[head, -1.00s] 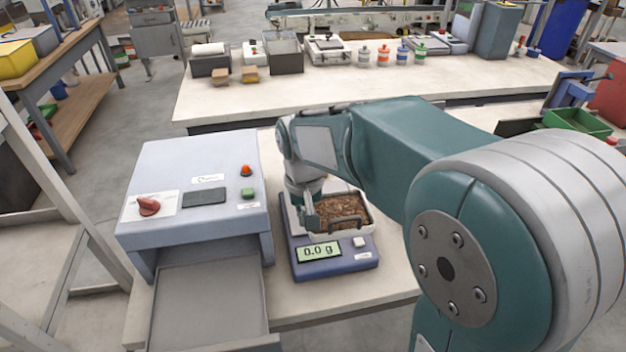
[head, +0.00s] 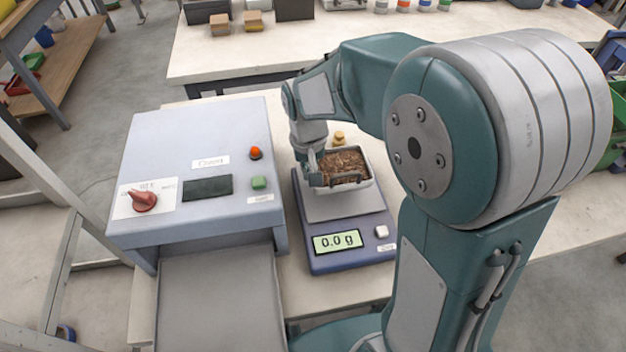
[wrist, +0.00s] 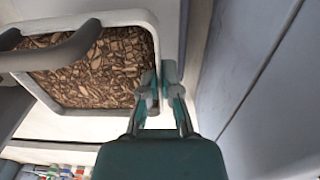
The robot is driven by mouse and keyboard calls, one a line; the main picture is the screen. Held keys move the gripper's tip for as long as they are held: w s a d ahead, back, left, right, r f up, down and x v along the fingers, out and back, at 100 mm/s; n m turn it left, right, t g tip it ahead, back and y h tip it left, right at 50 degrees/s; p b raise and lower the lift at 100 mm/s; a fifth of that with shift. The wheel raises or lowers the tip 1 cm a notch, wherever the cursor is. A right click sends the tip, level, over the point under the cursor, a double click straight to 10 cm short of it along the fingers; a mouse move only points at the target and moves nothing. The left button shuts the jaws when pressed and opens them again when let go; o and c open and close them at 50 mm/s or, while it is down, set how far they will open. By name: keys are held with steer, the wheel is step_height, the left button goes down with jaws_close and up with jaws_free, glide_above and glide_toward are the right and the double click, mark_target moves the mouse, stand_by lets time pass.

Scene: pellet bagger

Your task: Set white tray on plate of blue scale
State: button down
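The white tray (head: 363,184), filled with brown chips (head: 343,163), is over the rear part of the blue scale's plate (head: 345,207). My gripper (head: 313,178) is at the tray's left side. In the wrist view, my gripper's fingers (wrist: 160,85) are shut on the rim of the white tray (wrist: 147,22). The blue scale (head: 325,262) reads 0.0 g. The front of its plate is bare. The tray's underside is hidden, so I cannot see whether it touches the plate.
Small yellowish pieces (head: 338,137) lie behind the tray. Another bench (head: 250,55) stands behind.

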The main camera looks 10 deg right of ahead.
mark_target(310, 190)
steer(key=f, duration=0.4)
steer(key=shift+d, duration=0.2)
steer(key=c, duration=0.8)
jaws_free()
steer(key=shift+a+f, duration=0.1)
